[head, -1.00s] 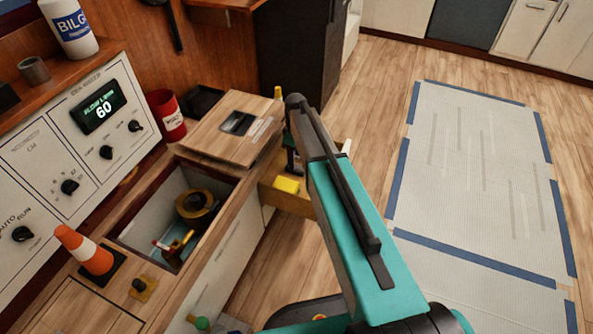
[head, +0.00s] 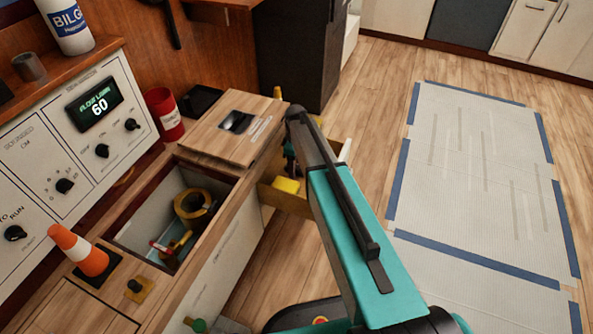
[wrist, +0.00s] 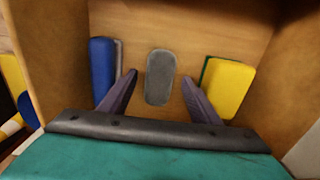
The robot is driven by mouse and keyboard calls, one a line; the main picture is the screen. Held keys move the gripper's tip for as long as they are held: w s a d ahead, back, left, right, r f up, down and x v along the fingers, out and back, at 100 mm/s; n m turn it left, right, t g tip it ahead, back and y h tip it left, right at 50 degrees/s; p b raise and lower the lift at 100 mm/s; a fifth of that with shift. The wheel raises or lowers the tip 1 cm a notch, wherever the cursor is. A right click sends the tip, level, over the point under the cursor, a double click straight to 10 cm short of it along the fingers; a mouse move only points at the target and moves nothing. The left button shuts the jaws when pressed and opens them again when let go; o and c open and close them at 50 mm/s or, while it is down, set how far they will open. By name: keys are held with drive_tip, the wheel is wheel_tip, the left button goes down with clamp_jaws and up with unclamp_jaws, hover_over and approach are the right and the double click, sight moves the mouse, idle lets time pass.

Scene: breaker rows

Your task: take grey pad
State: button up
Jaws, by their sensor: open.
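The grey pad (wrist: 160,77) is a small dark-grey rounded oblong. In the wrist view it lies on the wooden floor of an open drawer (wrist: 185,20), between a blue block and a yellow block. My gripper (wrist: 158,82) is open, its two dark fingers pointing into the drawer. One fingertip is left of the pad and one is right of it, with gaps on both sides; nothing is held. How far the fingertips are above the drawer floor I cannot tell. In the head view my arm hides the pad and most of the drawer.
A blue block (wrist: 102,64) with a grey edge lies left of the pad. A yellow block (wrist: 230,87) with a green edge lies right of it. Wooden drawer walls close in on both sides. In the head view, an open counter bin (head: 137,238) holds yellow tape (head: 194,206).

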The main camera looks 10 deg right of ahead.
drive_tip(key=c, duration=1.1)
drive_tip(key=shift+r, duration=0.15)
wheel_tip(320, 180, up, 28)
drive_tip(key=p, duration=0.7)
